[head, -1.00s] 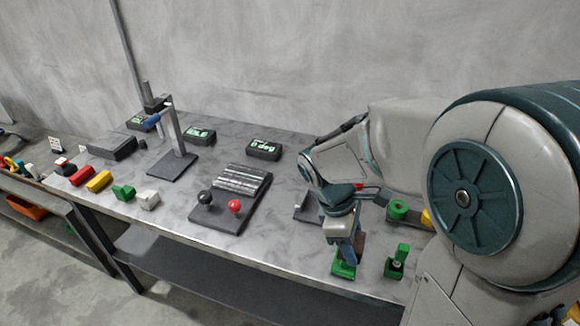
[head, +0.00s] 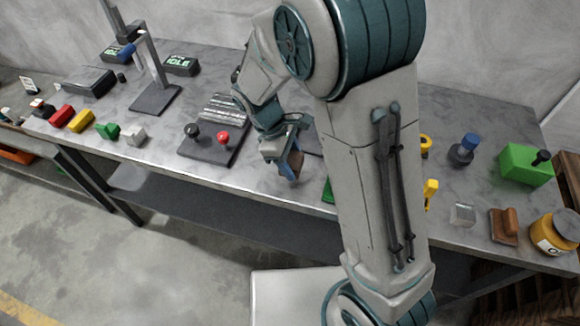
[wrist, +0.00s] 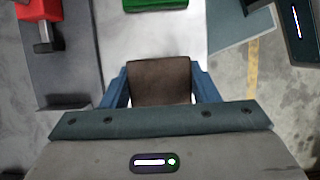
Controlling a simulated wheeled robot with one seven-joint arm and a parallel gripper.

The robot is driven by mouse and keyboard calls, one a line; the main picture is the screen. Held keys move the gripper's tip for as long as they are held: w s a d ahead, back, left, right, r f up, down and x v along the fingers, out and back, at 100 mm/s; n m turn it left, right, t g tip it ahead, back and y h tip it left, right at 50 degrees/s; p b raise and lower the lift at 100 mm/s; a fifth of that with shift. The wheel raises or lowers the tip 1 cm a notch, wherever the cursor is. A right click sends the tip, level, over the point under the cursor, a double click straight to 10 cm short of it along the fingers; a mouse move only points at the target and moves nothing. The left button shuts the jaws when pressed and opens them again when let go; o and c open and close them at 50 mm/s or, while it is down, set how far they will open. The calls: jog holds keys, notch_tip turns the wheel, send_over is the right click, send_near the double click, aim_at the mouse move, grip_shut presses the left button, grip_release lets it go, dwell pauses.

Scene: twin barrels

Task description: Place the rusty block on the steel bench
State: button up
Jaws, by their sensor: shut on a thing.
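The rusty block (head: 295,164) is a small dark brown piece between the blue fingers of my gripper (head: 290,165). In the wrist view the brown block (wrist: 160,82) fills the space between both fingers of my gripper (wrist: 160,90), which are shut on it. The block hangs near the front edge of the steel bench (head: 165,140), to the right of the black lever plate. What lies directly under the block is hidden.
A black plate with a black knob and a red knob (head: 223,138) is just left of my gripper. A green piece (head: 327,190) lies to its right, partly behind my arm. A green box (head: 525,165) and a yellow jar (head: 553,232) stand far right.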

jog(key=shift+a+f, duration=0.1)
jog(key=shift+a, duration=0.05)
jog(key=shift+f, duration=2)
jog(key=shift+f, duration=0.2)
jog(key=o, duration=1.4)
jog(key=shift+o, duration=0.2)
jog(key=shift+r, duration=0.1)
